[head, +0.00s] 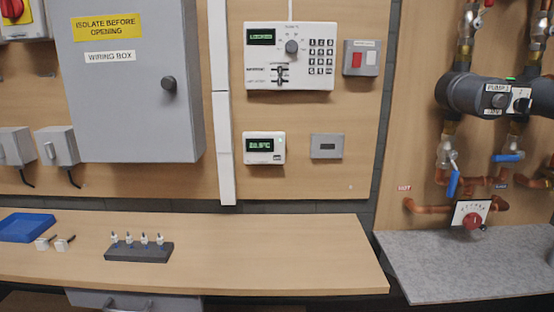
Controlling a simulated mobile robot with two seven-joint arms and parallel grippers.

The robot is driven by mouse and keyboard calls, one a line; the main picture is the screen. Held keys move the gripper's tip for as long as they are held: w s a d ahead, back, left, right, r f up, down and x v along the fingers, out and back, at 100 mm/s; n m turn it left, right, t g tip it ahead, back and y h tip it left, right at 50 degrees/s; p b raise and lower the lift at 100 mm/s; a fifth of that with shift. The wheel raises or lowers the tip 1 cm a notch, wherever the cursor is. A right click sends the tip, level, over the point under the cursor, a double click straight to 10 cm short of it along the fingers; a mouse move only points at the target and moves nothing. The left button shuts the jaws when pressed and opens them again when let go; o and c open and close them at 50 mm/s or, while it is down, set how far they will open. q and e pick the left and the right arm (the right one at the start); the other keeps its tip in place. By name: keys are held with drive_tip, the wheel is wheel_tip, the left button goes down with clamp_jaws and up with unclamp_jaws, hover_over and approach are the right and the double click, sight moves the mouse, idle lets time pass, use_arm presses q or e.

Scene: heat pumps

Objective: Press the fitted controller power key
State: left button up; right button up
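A white controller (290,57) is fixed to the wooden wall board. It has a green-lit display (261,37) that seems to read "LOCKED", a round grey dial (291,46), a keypad (321,57) at right and small black sliders (281,76) low down. The key labels are too small to read, so I cannot tell which is the power key. A smaller white unit (264,148) below it has a lit display that seems to show a temperature, with a small dark mark at its lower right. Neither of my grippers is in view.
A grey wiring box (134,80) stands out at left. The wooden bench (290,250) holds a blue tray (27,227) and a dark rack (139,253); its right part is clear.

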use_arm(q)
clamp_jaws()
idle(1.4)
